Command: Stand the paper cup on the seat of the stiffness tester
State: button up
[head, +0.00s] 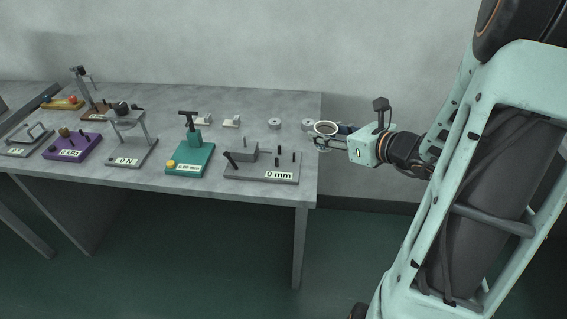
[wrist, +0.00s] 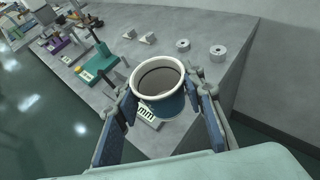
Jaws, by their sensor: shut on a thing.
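The paper cup (head: 326,123) has a white rim and, in the wrist view (wrist: 172,104), a blue wall. It is upright with its open mouth up, held in the air by the table's right end. My gripper (head: 330,137) is shut on its sides, one finger on each side in the wrist view. The cup's base is hidden. Several testers stand on the table, and I cannot tell for certain which is the stiffness tester. A grey one (head: 237,172) with a block, pegs and a "0 mm" display is nearest the cup. No seat is clearly visible.
A green device (head: 188,160), a grey stand (head: 130,152) with raised legs and a purple device (head: 73,147) stand further left on the grey table (head: 215,186). Two pale round pieces and two small white blocks (head: 231,122) lie behind. Floor is open beyond the table's right edge.

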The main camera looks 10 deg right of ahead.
jog(key=w+a+f, duration=0.2)
jog(key=w+f, duration=0.1)
jog(key=w+a+f+b, duration=0.1)
jog(key=w+a+f, duration=0.5)
jog(key=shift+w+a, duration=0.1)
jog(key=shift+w, duration=0.25)
jog(key=shift+w+a+f+b, duration=0.15)
jog(key=shift+f+b, duration=0.05)
jog(key=shift+b, duration=0.15)
jog(key=shift+w+a+f, duration=0.1)
jog(key=shift+f, duration=0.55)
jog(key=shift+w+a+f, duration=0.1)
jog(key=shift+f, duration=0.5)
jog(key=shift+d+f, duration=0.1)
jog(key=shift+f, duration=0.35)
jog(key=shift+f+b, duration=0.3)
jog(key=shift+b, duration=0.25)
jog(key=o, duration=0.8)
jog(key=shift+f, duration=0.1)
jog(key=shift+s, duration=0.1)
